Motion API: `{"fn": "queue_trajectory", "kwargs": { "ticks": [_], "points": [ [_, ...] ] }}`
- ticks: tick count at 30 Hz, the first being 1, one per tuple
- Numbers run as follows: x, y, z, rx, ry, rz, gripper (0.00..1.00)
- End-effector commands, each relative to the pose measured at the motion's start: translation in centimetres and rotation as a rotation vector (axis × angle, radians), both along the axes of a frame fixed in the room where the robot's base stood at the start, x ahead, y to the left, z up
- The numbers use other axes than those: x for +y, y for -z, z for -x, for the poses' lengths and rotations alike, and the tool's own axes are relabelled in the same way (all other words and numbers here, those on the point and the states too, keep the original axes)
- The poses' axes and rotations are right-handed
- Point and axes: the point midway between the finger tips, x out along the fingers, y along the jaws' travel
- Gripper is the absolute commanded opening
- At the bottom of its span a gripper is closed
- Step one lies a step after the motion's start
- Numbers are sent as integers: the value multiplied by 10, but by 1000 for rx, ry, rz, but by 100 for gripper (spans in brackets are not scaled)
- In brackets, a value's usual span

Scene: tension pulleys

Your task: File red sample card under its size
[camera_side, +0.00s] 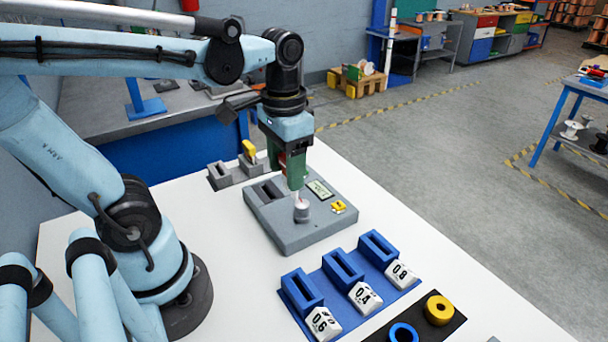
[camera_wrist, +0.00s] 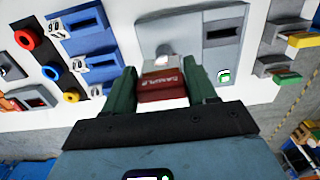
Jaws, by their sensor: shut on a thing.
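The red sample card (camera_wrist: 162,88), with white lettering, sits between my gripper's green fingers in the wrist view. In the side view only a small bit of red shows beside the fingers. My gripper (camera_side: 297,178) is shut on the card and points down over the grey measuring block (camera_side: 275,231), close to its short round post (camera_side: 302,212). Whether the card touches the post I cannot tell. Three blue slotted holders stand in front, with white labels 0.6 (camera_side: 322,323), 0.4 (camera_side: 365,297) and 0.8 (camera_side: 401,273). Their slots look empty.
The block has a small display (camera_side: 320,189) and a yellow tag (camera_side: 339,207). A black mat with a yellow ring (camera_side: 438,310) and a blue ring (camera_side: 403,333) lies front right.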

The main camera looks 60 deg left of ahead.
Motion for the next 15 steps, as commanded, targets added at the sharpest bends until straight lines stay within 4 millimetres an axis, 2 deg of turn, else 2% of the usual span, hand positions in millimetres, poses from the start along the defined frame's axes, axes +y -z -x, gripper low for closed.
{"fn": "queue_trajectory", "kwargs": {
  "ticks": [5,15],
  "points": [
    [0,-2,0,0,0,0,22],
    [0,-21,0,0,0,0,22]
  ]
}}
